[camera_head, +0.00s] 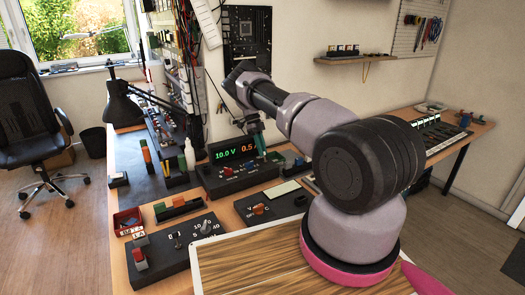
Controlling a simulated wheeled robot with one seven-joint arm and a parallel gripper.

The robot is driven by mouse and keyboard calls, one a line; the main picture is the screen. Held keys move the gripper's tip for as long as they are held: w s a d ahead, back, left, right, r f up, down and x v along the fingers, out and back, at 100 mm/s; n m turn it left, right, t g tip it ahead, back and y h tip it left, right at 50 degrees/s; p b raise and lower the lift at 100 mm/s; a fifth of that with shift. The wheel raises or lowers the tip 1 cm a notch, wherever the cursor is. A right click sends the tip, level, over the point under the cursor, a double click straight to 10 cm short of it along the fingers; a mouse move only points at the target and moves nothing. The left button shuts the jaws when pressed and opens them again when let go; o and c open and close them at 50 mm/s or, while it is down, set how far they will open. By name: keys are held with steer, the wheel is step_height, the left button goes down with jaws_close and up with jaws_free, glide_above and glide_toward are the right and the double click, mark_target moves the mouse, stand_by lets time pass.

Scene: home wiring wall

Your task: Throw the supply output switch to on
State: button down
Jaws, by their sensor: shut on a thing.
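The supply (213,184) is a dark box on the bench with a lit display (235,153) reading 10.0 V in green and about 0.5 in red. I cannot tell whether the tip touches the supply. The output switch and its position cannot be made out; the gripper may hide it.
A black lamp (122,104) and dark boxes stand left of the supply.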

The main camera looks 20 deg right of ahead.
stand_by(0.4)
steer(key=c, duration=0.8)
jaws_free()
step_height(320, 180, up, 10)
steer(key=shift+f, duration=0.1)
